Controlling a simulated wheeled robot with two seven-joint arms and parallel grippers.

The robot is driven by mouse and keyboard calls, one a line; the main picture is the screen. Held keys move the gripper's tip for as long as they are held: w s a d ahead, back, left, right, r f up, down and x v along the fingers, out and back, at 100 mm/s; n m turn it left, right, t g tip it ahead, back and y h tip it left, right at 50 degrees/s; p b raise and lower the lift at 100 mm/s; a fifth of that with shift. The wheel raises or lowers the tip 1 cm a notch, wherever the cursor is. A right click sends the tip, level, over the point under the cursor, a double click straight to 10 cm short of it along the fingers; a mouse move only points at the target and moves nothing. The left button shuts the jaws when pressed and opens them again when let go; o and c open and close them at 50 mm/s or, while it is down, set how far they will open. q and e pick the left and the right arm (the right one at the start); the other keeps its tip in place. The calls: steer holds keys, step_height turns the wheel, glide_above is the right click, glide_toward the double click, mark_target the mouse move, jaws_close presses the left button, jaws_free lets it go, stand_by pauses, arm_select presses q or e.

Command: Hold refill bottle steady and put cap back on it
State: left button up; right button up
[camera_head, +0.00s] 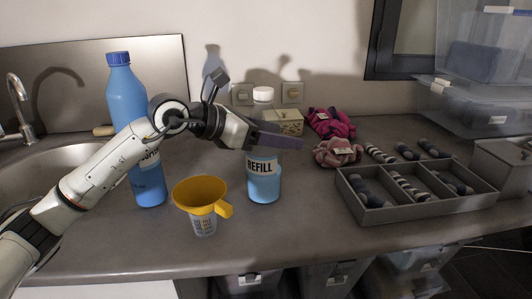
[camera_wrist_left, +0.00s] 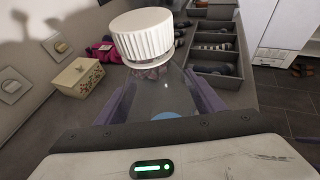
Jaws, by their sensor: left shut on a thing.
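The refill bottle (camera_head: 264,186) is clear with blue liquid low inside and a REFILL label. It stands upright on the counter. My left gripper (camera_head: 284,140) reaches across its upper part, and its purple fingers are shut on the bottle, one on each side in the left wrist view (camera_wrist_left: 160,92). The white ribbed cap (camera_head: 263,94) sits at the top of the bottle's neck; it is large in the left wrist view (camera_wrist_left: 143,36). I cannot tell whether it is screwed tight. My right gripper is not in view.
A yellow funnel (camera_head: 200,190) sits on a small clear measuring cup (camera_head: 203,225) left of the bottle. A tall blue bottle (camera_head: 150,185) stands behind my left forearm. A grey divided tray (camera_head: 375,214) holds rolled socks at right. A floral box (camera_head: 286,125) stands behind.

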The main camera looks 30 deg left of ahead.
arm_select(q)
step_height(320, 180, up, 10)
steer(key=shift+r+p, duration=0.15)
steer(key=shift+p, duration=0.25)
stand_by(0.3)
